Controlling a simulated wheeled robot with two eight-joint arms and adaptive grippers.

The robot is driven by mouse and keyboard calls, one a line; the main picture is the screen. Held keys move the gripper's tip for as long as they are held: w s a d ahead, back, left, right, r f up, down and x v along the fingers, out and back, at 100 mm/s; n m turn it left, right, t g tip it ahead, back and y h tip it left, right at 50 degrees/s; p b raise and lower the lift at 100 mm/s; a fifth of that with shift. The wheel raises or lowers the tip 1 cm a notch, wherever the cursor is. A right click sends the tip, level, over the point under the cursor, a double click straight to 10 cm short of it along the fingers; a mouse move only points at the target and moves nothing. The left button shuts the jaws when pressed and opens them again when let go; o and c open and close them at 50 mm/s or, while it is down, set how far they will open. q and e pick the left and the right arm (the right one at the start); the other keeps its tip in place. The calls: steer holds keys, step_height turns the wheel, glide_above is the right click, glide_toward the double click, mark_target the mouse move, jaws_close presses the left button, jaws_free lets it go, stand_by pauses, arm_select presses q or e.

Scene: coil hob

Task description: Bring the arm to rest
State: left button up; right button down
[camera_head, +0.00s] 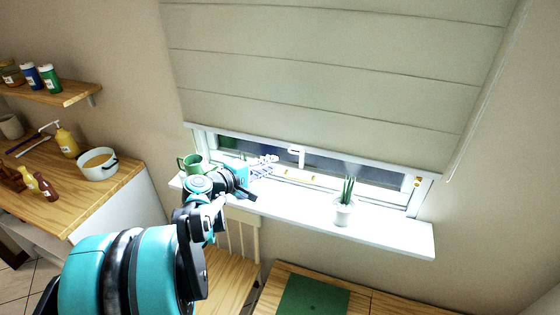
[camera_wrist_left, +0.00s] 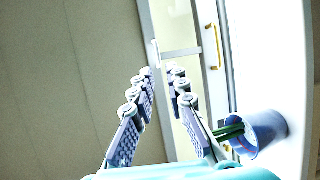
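My left gripper (camera_head: 264,165) is stretched out in front of the window, above the sill, in the head view. In the left wrist view its two fingers (camera_wrist_left: 161,76) stand apart with nothing between them, so it is open and empty. The window (camera_wrist_left: 185,50) is beyond the fingertips. I cannot tell whether the fingers touch the window. My right gripper is in neither view.
A green mug (camera_head: 188,163) stands at the sill's left, close behind my left wrist. A potted plant (camera_head: 343,214) stands on the white sill (camera_head: 395,235) to the right. A blind (camera_head: 330,75) covers the upper window. A counter with a pot (camera_head: 97,168) is left.

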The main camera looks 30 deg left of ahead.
arm_select(q)
steer(key=shift+s+a+r, duration=0.1)
steer(key=shift+s+r, duration=0.05)
steer(key=shift+s, duration=0.35)
steer(key=s+d+f+m+g+b, duration=0.25)
steer(key=d+f+m, duration=0.2)
steer(key=d, duration=0.45)
steer(key=s+d+f+m+g+b, duration=0.25)
steer(key=d+f+m, duration=0.2)
steer(key=d, duration=0.55)
steer(key=s+d+f+m+g+y+b, duration=0.1)
steer(key=s+d+f+m, duration=0.1)
steer(key=s+f+m, duration=0.2)
steer(key=s+d+f+m+g+y+b, duration=0.1)
steer(key=s+f+m, duration=0.3)
steer(key=s, duration=0.4)
steer(key=shift+s+d+g+y, duration=0.15)
steer(key=shift+d+g+y, duration=0.2)
steer(key=shift+d, duration=0.5)
steer(key=shift+f, duration=0.1)
